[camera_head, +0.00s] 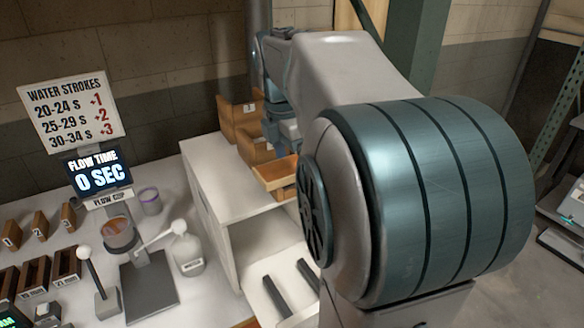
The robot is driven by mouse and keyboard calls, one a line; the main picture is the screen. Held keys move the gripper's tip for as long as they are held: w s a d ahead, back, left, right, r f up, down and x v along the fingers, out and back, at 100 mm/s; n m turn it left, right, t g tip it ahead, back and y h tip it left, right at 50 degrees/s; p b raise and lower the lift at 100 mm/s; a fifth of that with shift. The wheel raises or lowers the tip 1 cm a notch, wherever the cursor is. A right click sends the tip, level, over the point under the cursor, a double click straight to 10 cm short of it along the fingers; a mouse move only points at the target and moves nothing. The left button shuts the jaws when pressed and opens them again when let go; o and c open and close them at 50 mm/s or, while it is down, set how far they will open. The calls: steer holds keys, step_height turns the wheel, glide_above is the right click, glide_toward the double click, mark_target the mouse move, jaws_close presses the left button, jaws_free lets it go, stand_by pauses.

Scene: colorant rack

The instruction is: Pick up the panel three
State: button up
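Small upright wooden panels stand in a row on the white table at the far left. The rightmost of these small panels (68,216) sits beside another panel (40,224); their numbers are too small to read surely, so I cannot tell which is panel three. My arm fills the middle and right of the view. It reaches back toward the wooden boxes by the wall. My gripper's fingers do not show, and whether they hold anything is hidden.
A white cabinet (212,205) stands mid-view, with wooden boxes (240,122) behind it and an open wooden drawer-like box (276,175) near my wrist. A flow cup stand (150,285), a white bottle (187,252) and a sign (72,108) are at left.

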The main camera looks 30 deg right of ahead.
steer(key=c, duration=0.9)
steer(key=shift+r, duration=0.1)
steer(key=shift+c, duration=0.2)
